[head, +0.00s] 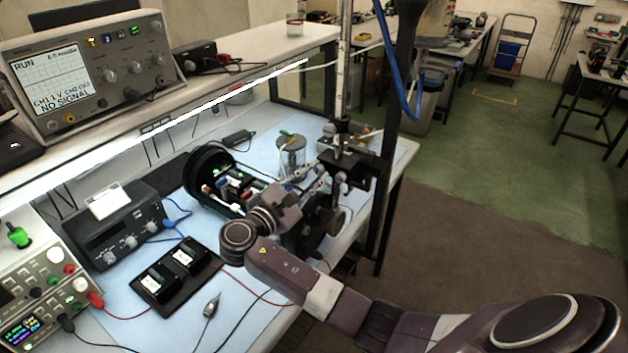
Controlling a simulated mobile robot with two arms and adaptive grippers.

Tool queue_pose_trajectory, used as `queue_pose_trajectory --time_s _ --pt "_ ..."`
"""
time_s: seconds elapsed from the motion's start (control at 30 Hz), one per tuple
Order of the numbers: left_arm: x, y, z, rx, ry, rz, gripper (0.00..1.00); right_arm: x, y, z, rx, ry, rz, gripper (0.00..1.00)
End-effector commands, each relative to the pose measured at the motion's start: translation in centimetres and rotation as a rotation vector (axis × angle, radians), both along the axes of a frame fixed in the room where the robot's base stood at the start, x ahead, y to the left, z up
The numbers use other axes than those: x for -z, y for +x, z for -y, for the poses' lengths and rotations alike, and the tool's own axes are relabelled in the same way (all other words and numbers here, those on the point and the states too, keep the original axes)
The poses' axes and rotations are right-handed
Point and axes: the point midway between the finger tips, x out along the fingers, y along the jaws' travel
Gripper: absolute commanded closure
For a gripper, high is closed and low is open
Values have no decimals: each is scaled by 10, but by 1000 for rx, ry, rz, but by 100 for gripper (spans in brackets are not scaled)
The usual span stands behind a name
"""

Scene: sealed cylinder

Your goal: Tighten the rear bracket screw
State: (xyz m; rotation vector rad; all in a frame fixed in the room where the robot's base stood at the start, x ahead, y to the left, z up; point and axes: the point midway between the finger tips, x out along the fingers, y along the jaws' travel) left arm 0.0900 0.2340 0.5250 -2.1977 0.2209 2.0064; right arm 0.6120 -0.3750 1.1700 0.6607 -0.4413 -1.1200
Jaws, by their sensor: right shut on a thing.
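A black cylinder (207,170) lies open on the blue mat, with a round end ring and electronics and green lights inside. A dark bracket clamp (345,160) sits on the upright metal post to its right. My right gripper (312,184) reaches in from the lower right and is beside the bracket, at the cylinder's near end. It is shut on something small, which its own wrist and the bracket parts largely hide. I cannot make out the screw itself. My left gripper is not in view.
A glass jar with tools (291,158) stands close behind the gripper. A black battery tray (176,272) and loose cables lie on the mat at the front. An oscilloscope (85,75) stands on the shelf. A blue hose (398,75) hangs near the post.

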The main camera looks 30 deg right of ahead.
Motion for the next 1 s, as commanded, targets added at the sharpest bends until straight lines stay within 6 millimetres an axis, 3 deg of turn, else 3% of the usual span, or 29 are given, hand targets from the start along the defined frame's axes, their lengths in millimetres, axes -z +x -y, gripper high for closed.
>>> queue_pose_trajectory --time_s 0.03,0.47,1.0 --pt "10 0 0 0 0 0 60 7 0 -2 -1 21 40 100" --pt "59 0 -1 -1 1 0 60 10 -1 -2 0 178 416 100" --pt "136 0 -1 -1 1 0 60 14 -1 -2 5 378 887 100"
